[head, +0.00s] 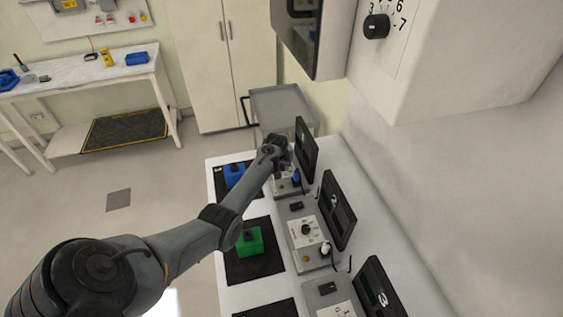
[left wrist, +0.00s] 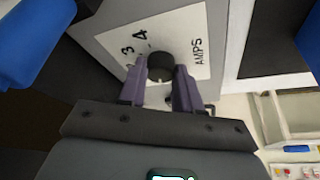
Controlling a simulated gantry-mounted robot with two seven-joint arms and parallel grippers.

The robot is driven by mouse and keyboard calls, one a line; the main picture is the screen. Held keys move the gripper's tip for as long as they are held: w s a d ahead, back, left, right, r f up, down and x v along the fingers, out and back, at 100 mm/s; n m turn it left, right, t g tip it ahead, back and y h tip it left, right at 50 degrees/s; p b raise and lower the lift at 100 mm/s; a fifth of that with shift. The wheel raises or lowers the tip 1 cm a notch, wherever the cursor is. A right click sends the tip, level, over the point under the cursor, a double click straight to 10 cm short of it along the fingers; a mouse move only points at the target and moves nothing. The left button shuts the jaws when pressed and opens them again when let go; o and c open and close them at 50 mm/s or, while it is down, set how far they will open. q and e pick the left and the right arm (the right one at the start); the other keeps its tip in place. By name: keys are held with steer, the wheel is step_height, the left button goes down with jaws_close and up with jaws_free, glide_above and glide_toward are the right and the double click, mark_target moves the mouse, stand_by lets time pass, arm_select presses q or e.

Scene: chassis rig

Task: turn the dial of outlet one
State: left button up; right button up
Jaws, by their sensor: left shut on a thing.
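The outlet one unit (head: 287,190) is the farthest grey box on the white bench, in front of a black panel (head: 306,150). Its round black dial (left wrist: 160,67) sits on a white plate (left wrist: 205,40) marked 3, 4 and AMPS in the left wrist view. My left gripper (left wrist: 160,75) has its two fingers on either side of the dial and is shut on it. In the head view my left gripper (head: 280,155) reaches over this unit and hides the dial. My right gripper is not in view.
A second unit with its dial (head: 306,229) and a third unit (head: 335,295) stand nearer on the bench. A blue block (head: 234,173) and a green block (head: 250,241) rest on black mats. A white housing with a large black knob (head: 376,25) hangs at upper right.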

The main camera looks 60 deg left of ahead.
arm_select(q)
steer(key=shift+r+n, duration=0.15)
steer(key=shift+n, duration=0.35)
steer(key=shift+n+g, duration=0.3)
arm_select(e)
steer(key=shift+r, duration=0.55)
arm_select(q)
steer(key=o, duration=1)
steer(key=shift+o, duration=0.2)
steer(key=shift+d+r+p, duration=0.1)
steer(key=shift+r+p, duration=0.15)
steer(key=shift+p, duration=0.05)
steer(key=p+v, duration=0.1)
steer(key=v, duration=0.9)
steer(key=shift+d+p, duration=0.2)
steer(key=shift+p, duration=0.2)
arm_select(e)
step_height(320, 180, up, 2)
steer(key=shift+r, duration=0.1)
arm_select(q)
steer(key=shift+s, duration=0.1)
